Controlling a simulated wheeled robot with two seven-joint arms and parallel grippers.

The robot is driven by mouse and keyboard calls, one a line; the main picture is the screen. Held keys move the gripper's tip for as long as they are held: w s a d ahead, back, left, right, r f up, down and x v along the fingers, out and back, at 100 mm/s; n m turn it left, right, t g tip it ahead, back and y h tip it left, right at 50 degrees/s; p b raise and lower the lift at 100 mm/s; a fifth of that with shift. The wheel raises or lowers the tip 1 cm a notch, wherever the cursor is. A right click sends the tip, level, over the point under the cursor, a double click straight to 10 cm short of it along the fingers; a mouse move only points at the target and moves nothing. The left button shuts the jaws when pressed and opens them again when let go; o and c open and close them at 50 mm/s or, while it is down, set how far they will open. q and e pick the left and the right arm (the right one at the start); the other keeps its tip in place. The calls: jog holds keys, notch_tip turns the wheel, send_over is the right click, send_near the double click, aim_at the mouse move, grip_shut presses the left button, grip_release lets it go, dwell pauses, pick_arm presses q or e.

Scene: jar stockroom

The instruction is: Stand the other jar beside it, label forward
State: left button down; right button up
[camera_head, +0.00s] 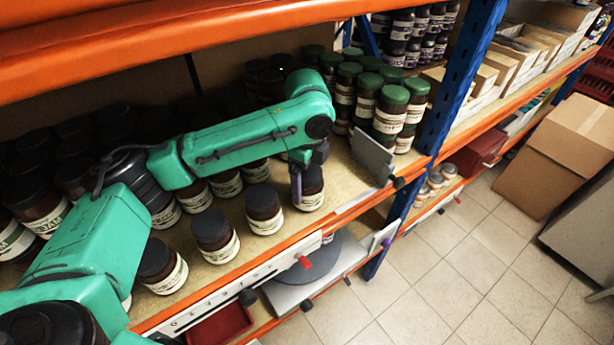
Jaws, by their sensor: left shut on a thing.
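My left gripper (308,178) reaches over the shelf from the left and is shut on a dark-lidded brown jar (312,201) near the shelf's front edge. This jar is upright, and its cream label faces forward. I cannot tell whether its base touches the shelf. A similar jar (264,210) stands just left of it, label forward, with a small gap between them. Two more such jars, a middle one (215,237) and a left one (160,267), stand along the front edge. My right gripper is not in view.
Many dark-lidded jars stand behind, partly hidden by my arm. Green-lidded jars (388,110) stand to the right, beside a grey divider plate (372,156). A blue upright (440,110) and the orange shelf above (150,40) bound the space. Bare shelf (345,183) shows right of the held jar.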

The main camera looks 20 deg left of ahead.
pick_arm(q)
grip_release()
jog(key=shift+f, duration=0.15)
jog(key=shift+r, duration=0.25)
notch_tip(320, 180, up, 7)
jog(key=shift+r+b, duration=0.2)
jog(key=shift+b, duration=0.55)
jog(key=shift+f, duration=0.1)
